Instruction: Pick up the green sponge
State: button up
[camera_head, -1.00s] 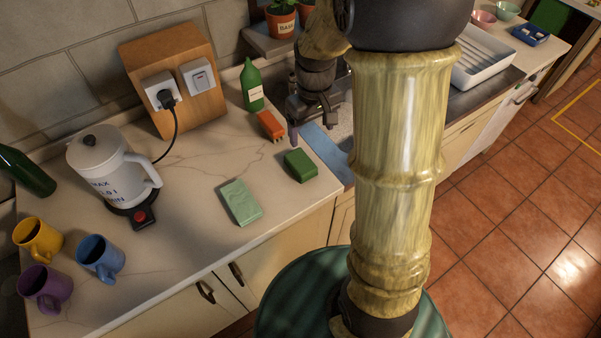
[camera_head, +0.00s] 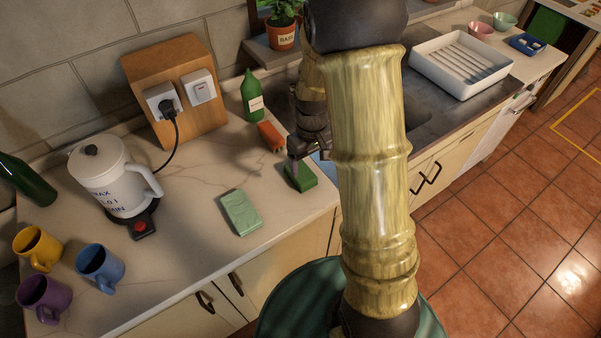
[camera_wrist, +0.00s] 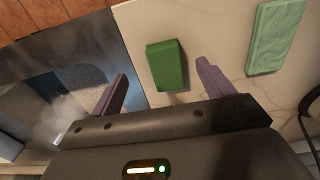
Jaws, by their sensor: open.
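The green sponge (camera_head: 302,181) is a dark green block on the counter beside the sink edge, partly hidden by my gripper in the head view. My gripper (camera_head: 297,162) is over it, pointing down. In the wrist view, the sponge (camera_wrist: 167,66) shows between the two purple-grey fingers of my open gripper (camera_wrist: 162,72), with gaps on both sides. I cannot tell how high the fingertips are above the counter. A paler green block (camera_head: 241,212) lies flat to the left on the counter; it also shows in the wrist view (camera_wrist: 276,36).
An orange brush-like object (camera_head: 270,136) and a green bottle (camera_head: 252,97) stand just behind the sponge. A white kettle (camera_head: 108,178) and several mugs are at the left. The sink lies to the right. The counter's front middle is clear.

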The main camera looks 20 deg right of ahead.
aim_at(307, 179)
jog(key=shift+f, duration=1.95)
jog(key=shift+w+a+f+p, duration=0.15)
jog(key=shift+f+p, duration=0.35)
jog(key=shift+f, duration=0.8)
jog(key=shift+w+a+f+p, duration=0.15)
jog(key=shift+f+p, duration=0.3)
jog(key=shift+f, duration=0.85)
jog(key=shift+s, duration=0.15)
jog(key=c, duration=1)
